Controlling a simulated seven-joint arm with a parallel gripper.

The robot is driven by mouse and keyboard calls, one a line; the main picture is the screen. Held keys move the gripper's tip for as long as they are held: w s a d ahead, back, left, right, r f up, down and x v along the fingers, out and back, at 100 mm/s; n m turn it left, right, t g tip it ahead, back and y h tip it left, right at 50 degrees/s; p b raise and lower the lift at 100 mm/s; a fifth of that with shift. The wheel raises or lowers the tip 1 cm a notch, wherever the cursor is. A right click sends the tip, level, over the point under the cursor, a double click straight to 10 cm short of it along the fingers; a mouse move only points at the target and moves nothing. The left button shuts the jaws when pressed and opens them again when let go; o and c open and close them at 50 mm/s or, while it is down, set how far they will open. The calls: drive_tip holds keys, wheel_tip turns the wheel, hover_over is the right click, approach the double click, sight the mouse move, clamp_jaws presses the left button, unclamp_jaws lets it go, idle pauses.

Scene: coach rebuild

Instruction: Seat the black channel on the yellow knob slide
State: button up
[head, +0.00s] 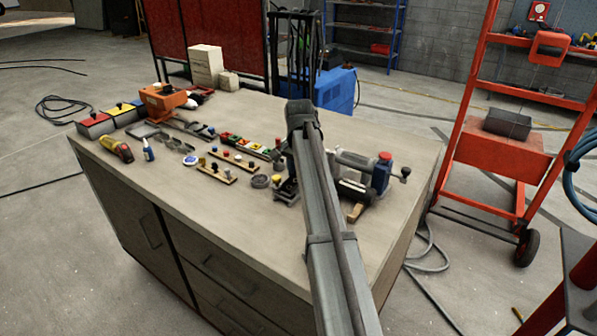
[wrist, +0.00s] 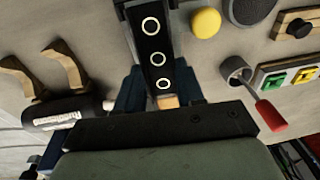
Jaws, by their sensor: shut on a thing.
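A round yellow knob (wrist: 206,22) lies right of the strip and also shows in the head view (head: 276,180). I cannot tell whether it belongs to the slide. In the head view my arm hides my gripper.
A blue vise (head: 381,176) with a red top stands right of my arm. Knobbed wooden strips (head: 218,173) lie left. The bench's front left (head: 190,215) is clear.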

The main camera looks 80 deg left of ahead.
drive_tip(key=shift+f, duration=0.4)
idle(1.1)
drive_tip(key=o, duration=1.5)
drive_tip(key=shift+r, duration=0.15)
drive_tip(key=shift+r, duration=2.9)
